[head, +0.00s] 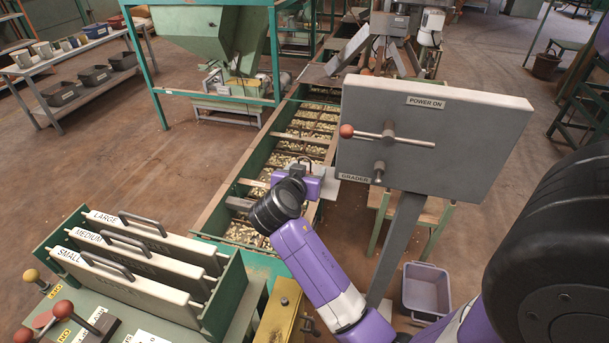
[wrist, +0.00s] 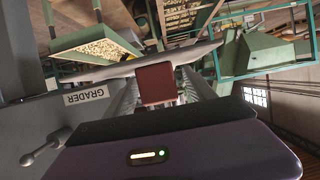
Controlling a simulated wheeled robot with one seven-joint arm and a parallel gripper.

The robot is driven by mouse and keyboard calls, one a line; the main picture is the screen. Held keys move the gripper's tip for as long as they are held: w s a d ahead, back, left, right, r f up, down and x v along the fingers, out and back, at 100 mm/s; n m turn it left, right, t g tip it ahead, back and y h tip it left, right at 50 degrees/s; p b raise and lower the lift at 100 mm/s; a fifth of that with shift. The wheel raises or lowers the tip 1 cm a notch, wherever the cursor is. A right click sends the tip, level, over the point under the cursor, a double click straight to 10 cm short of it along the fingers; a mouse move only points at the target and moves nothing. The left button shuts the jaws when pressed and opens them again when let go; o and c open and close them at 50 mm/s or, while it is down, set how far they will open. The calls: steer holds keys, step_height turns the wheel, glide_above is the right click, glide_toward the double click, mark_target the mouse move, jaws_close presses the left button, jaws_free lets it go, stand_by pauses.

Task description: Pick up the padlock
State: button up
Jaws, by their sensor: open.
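My gripper (head: 327,184) is beside the lower left corner of the grey GRADER panel (head: 430,145). In the wrist view, a dull red block (wrist: 156,83) sits ahead of the purple gripper body, between the open grey fingers. It looks like the padlock's body, but I see no shackle and cannot confirm it. No clear contact with the fingers shows. In the head view I cannot make out the padlock; my gripper may hide it. In the wrist view the panel's GRADER label (wrist: 86,96) is upside down at the left.
The panel's red-knobbed lever (head: 347,131) sticks out above my gripper. A green-framed conveyor of nuts (head: 306,128) runs behind it. A lilac bin (head: 426,290) stands on the floor. LARGE, MEDIUM and SMALL plates (head: 140,255) stand at lower left.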

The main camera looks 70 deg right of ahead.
jaws_close()
steer(key=shift+r, duration=0.15)
step_height(320, 180, up, 20)
stand_by(0.8)
